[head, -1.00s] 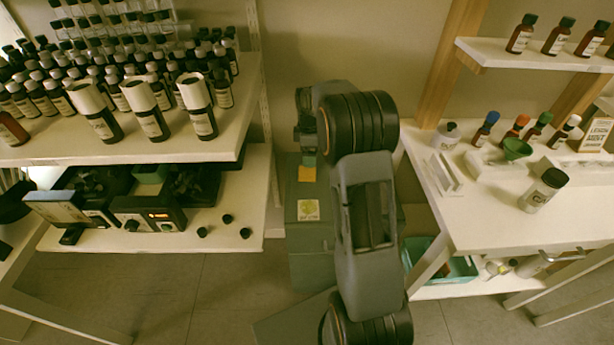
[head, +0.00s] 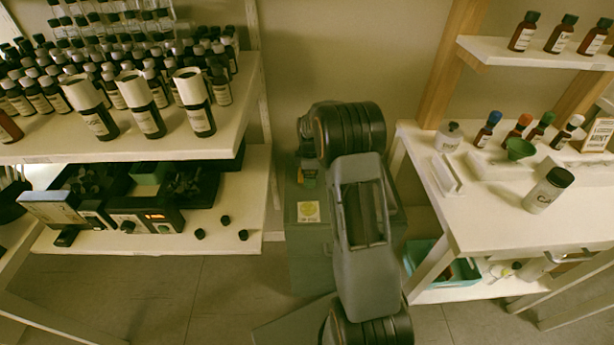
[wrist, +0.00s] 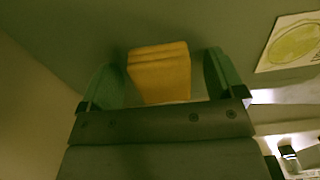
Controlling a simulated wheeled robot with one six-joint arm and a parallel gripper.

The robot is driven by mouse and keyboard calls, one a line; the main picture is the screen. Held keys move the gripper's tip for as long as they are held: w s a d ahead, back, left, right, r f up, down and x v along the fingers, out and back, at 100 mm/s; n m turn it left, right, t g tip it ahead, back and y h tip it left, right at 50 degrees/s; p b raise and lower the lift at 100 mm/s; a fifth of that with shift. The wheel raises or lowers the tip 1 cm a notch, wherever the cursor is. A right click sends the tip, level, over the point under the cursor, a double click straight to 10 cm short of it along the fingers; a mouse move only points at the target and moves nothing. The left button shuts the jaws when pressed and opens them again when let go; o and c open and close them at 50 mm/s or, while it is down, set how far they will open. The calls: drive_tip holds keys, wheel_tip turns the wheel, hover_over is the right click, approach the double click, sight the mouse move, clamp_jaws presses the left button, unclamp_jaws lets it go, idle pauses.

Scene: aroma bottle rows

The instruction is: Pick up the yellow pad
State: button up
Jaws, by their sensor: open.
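The yellow pad (wrist: 160,72) is a small orange-yellow block with a creased upper face, in the middle of the wrist view. It lies on a dark grey-green surface. My gripper (wrist: 163,80) is open, with one green finger on each side of the pad. I cannot tell whether the fingers touch it. In the head view my gripper (head: 308,160) is down at the grey cabinet (head: 312,250), and the pad is mostly hidden there.
A square label with a yellow-green round print (head: 308,212) is on the cabinet near my gripper. A shelf with dark bottles (head: 145,122) stands to the left. A white table (head: 500,225) with bottles and a green funnel (head: 519,149) stands close on the right.

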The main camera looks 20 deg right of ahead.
drive_tip(key=shift+c, duration=0.2)
drive_tip(key=c, duration=1)
drive_tip(key=shift+o, duration=0.2)
drive_tip(key=shift+r, duration=0.2)
drive_tip(key=shift+r, duration=0.6)
drive_tip(key=s+a+r+p, duration=0.2)
drive_tip(key=s+a+r, duration=0.6)
drive_tip(key=a+r, duration=0.3)
drive_tip(key=shift+s+r, duration=0.25)
drive_tip(key=shift+s, duration=0.1)
